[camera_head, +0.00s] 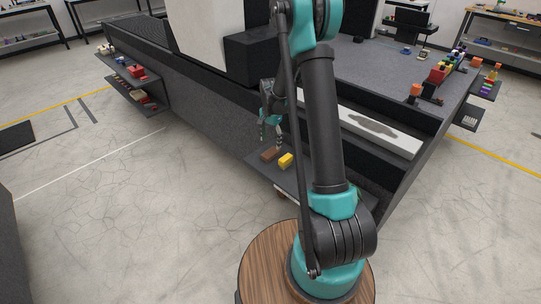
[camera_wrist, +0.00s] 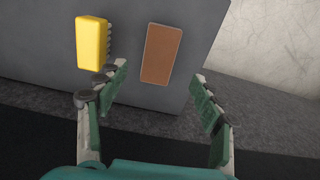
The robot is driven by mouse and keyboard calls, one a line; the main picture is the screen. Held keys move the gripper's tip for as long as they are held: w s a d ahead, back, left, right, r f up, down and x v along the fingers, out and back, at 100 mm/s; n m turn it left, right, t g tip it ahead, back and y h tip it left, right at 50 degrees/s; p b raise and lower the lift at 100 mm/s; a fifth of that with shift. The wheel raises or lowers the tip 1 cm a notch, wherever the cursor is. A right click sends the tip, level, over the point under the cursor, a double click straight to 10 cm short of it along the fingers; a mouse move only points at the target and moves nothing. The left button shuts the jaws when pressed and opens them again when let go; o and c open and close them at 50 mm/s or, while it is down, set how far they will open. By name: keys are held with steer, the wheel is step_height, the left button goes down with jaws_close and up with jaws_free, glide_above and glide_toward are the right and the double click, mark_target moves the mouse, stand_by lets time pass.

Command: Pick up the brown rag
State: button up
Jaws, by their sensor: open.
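The brown rag (camera_wrist: 161,54) is a flat, rectangular brown piece lying on a dark grey shelf (camera_wrist: 145,18). In the head view the rag (camera_head: 268,154) lies near the shelf's left edge, just below my gripper (camera_head: 271,138). In the wrist view my gripper (camera_wrist: 160,73) is open and empty. Its two green-padded fingers are spread to the left and right of the rag's lower end in the picture. The rag shows whole there, with no finger visibly closed on it.
A yellow brush (camera_wrist: 91,43) with dark bristles lies left of the rag in the wrist view; in the head view this yellow brush (camera_head: 286,160) is to the rag's right. The large granite bed (camera_head: 215,112) rises behind the shelf. Open floor (camera_head: 130,220) lies to the left.

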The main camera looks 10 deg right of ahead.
steer(key=shift+s+a+f, duration=0.1)
steer(key=shift+f, duration=1.4)
steer(key=shift+s+f, duration=0.1)
steer(key=shift+f, duration=1.4)
steer(key=c, duration=1)
steer(key=shift+r, duration=0.1)
steer(key=shift+c, duration=0.2)
step_height(320, 180, up, 20)
steer(key=o, duration=0.3)
steer(key=c, duration=0.4)
glide_above(271, 152)
steer(key=shift+s+a+f, duration=0.1)
steer(key=shift+f, duration=6.5)
